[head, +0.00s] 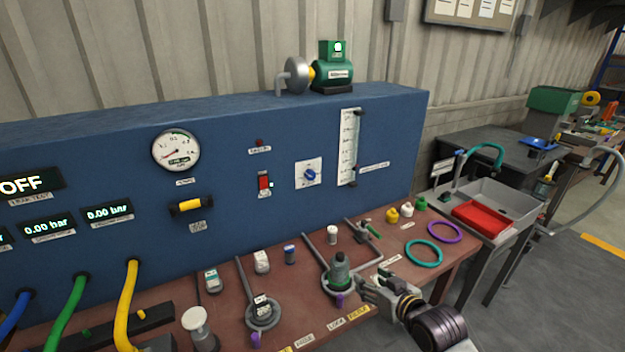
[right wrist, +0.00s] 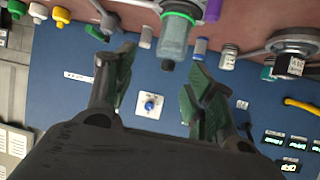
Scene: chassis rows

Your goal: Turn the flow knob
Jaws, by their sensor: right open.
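The flow knob (head: 310,174) is a small blue knob on a white square plate, set in the front of the blue panel (head: 230,165) between a red switch and a tall flow tube. It also shows in the right wrist view (right wrist: 149,105), upside down, between my fingers in the picture. My right gripper (head: 364,288) is open and empty. It is low over the front of the brown bench, below and to the right of the knob, well apart from it. The right wrist view shows both fingers (right wrist: 158,68) spread. My left gripper is not in view.
A green-grey fitting (head: 339,272) stands on the bench just left of my right gripper. Several small caps, teal and purple rings (head: 424,253) and pipe fittings lie along the bench. The flow tube (head: 348,148) is right of the knob. The panel around the knob is clear.

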